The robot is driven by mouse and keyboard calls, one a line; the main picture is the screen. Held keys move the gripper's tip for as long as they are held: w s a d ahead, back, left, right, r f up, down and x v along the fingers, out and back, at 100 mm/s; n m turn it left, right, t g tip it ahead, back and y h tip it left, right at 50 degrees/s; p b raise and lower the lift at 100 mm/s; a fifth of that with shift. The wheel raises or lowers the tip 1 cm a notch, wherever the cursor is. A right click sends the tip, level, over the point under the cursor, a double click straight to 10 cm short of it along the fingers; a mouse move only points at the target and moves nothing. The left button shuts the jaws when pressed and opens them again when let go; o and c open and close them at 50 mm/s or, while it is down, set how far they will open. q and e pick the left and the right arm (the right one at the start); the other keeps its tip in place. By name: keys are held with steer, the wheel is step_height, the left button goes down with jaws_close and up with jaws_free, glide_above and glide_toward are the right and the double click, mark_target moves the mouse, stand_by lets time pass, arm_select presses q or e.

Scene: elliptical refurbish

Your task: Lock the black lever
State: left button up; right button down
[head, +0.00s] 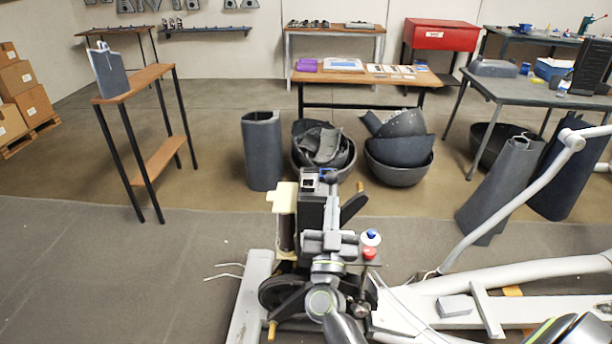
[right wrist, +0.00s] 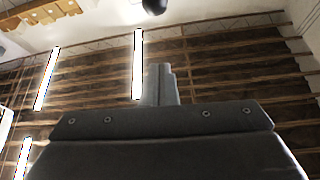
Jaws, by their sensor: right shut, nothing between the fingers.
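A black ball knob (head: 328,176), which looks like the end of the black lever, shows at the top of the machine in the middle of the head view. It also shows at the top edge of the right wrist view (right wrist: 154,5). The lever's shaft is mostly hidden, so I cannot tell its angle. My right gripper (head: 331,210) points up in front of the machine's upright, below the knob. In the right wrist view its fingers (right wrist: 160,75) are together and empty, with a gap to the knob. My left gripper is out of view.
A white machine frame (head: 540,275) with a long handle bar (head: 510,205) extends right. Grey covers (head: 262,150) and bowls (head: 398,175) stand behind.

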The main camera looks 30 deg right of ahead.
steer(key=shift+r, duration=0.35)
steer(key=shift+s, duration=0.1)
steer(key=shift+d, duration=0.1)
step_height(320, 180, up, 5)
steer(key=p, duration=0.3)
glide_above(333, 178)
steer(key=s, duration=0.2)
steer(key=f, duration=0.1)
steer(key=f+b, duration=0.1)
steer(key=f, duration=0.1)
steer(key=shift+w+a+b, duration=0.3)
steer(key=shift+b, duration=0.1)
steer(key=shift+w+a+f, duration=0.1)
steer(key=shift+w+f, duration=0.05)
steer(key=shift+f, duration=0.45)
